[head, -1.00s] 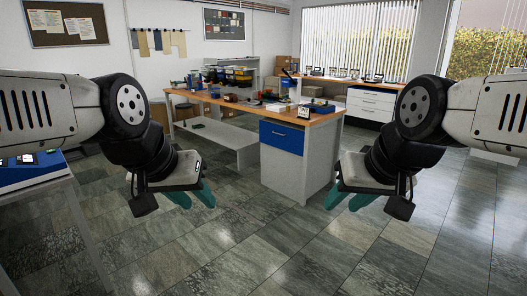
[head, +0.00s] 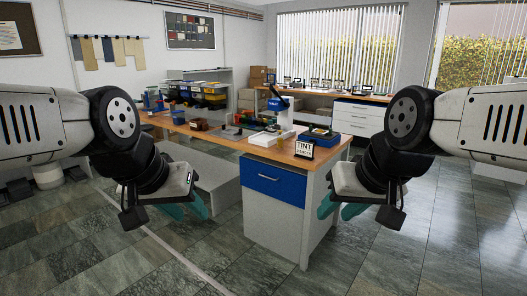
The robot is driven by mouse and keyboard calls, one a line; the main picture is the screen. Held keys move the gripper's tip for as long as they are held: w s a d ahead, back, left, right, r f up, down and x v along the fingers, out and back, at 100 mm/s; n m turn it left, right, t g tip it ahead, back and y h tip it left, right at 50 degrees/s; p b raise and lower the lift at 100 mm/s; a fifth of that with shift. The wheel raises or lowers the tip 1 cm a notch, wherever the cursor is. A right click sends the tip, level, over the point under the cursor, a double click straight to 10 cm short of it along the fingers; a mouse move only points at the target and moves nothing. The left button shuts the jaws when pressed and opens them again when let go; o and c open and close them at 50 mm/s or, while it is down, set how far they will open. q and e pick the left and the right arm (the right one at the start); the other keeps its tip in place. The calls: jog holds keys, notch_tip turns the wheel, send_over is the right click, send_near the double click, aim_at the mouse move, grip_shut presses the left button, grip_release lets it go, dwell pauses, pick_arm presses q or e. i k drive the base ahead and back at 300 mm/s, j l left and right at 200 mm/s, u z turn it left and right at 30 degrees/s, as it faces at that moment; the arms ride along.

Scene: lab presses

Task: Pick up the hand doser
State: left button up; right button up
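I cannot pick out the hand doser for sure at this distance. A blue and white upright device (head: 281,112) stands on the wooden workbench (head: 231,142), behind a small sign reading TINT (head: 304,149). A blue tray-like item (head: 318,134) lies to its right. My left gripper (head: 190,213) is open and empty, in front of the bench and left of its drawer cabinet. My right gripper (head: 335,214) is open and empty, by the right side of the cabinet. Neither touches anything.
The blue-drawer cabinet (head: 275,184) is close in front, under the bench's near end. Stacked bins (head: 205,94) stand farther back on the bench. A second bench with white drawers (head: 360,117) is under the window. Tiled floor is free at right.

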aim_at(280, 139)
jog(key=i+j+z, duration=0.1)
jog(key=i, duration=0.25)
jog(key=i+j+z, duration=0.1)
jog(key=i, duration=0.25)
jog(key=i+j, duration=0.2)
jog(key=i, duration=0.55)
jog(key=i+j, duration=0.15)
jog(key=i, duration=0.6)
jog(key=i+j+u, duration=0.1)
jog(key=i, duration=0.65)
jog(key=j, duration=0.1)
